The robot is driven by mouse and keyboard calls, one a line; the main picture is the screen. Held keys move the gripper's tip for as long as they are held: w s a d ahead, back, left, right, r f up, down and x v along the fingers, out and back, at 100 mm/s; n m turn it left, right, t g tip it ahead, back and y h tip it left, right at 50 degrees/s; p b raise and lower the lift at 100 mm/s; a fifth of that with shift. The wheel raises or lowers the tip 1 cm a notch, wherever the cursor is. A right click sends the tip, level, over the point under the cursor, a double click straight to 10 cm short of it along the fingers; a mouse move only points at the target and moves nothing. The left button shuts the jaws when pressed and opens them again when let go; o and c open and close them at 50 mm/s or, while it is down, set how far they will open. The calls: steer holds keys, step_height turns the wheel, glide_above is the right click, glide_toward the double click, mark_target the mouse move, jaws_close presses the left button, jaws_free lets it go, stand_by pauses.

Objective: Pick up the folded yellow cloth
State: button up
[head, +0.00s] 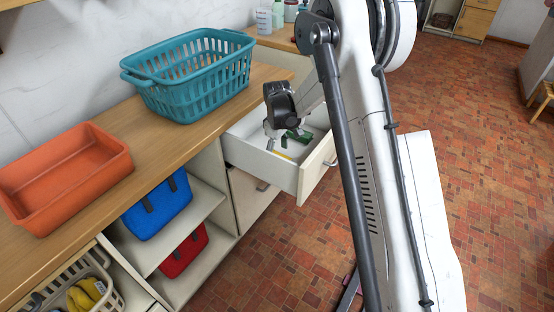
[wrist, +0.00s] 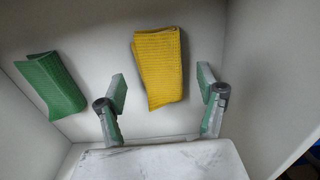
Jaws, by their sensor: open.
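The folded yellow cloth (wrist: 158,68) lies on the pale floor of the open drawer (head: 264,161), its long side running up and down in the wrist view. A folded green cloth (wrist: 50,84) lies to its left, apart from it. My gripper (wrist: 162,82) is open and empty, with its green-padded fingers at either side of the yellow cloth's lower part. The gripper also shows inside the drawer in the head view (head: 285,139), where it is small and the cloths are hard to make out. Whether the fingers touch the drawer floor I cannot tell.
The drawer walls stand close around my gripper. A teal basket (head: 190,75) and an orange tub (head: 66,177) stand on the wooden counter (head: 150,140). Below are a blue bin (head: 158,206), a red bin (head: 184,251) and a basket (head: 104,270) with yellow items. The tiled floor at right is mostly clear.

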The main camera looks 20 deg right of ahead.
mark_target(277, 152)
steer(key=shift+f, duration=0.8)
steer(key=c, duration=1.3)
steer(key=shift+o, duration=0.2)
step_height(277, 152, up, 10)
steer(key=shift+r+p, duration=0.1)
steer(key=shift+p, duration=0.9)
